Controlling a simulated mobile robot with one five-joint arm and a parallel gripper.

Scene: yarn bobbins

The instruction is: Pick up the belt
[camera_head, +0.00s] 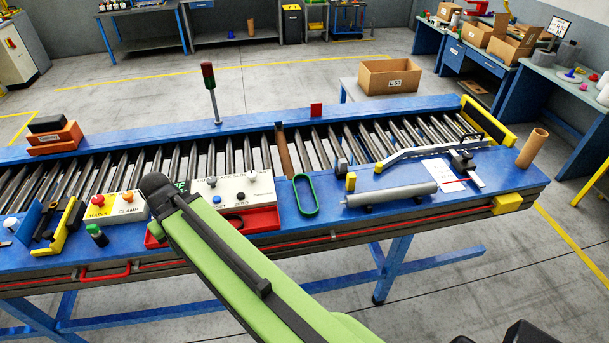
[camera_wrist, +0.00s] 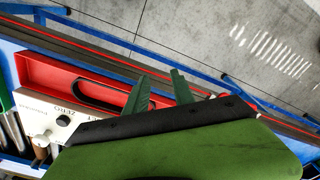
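The belt (camera_head: 306,195) is a green elongated loop on the blue bench top, just right of the white control box and its red tray. A green strip at the left edge of the wrist view (camera_wrist: 5,92) may be part of it; I cannot tell. My gripper (camera_wrist: 160,76) shows in the wrist view with two dark green fingers apart and nothing between them. It is over the bench's front side beside the red tray, away from the belt. In the head view my green arm hides the fingers.
The control box (camera_head: 233,190) and red tray (camera_head: 262,221) stand left of the belt. A grey roller (camera_head: 391,195) and a small black-and-yellow block (camera_head: 350,182) are right of it. Conveyor rollers run behind. Bare bench surrounds the loop closely.

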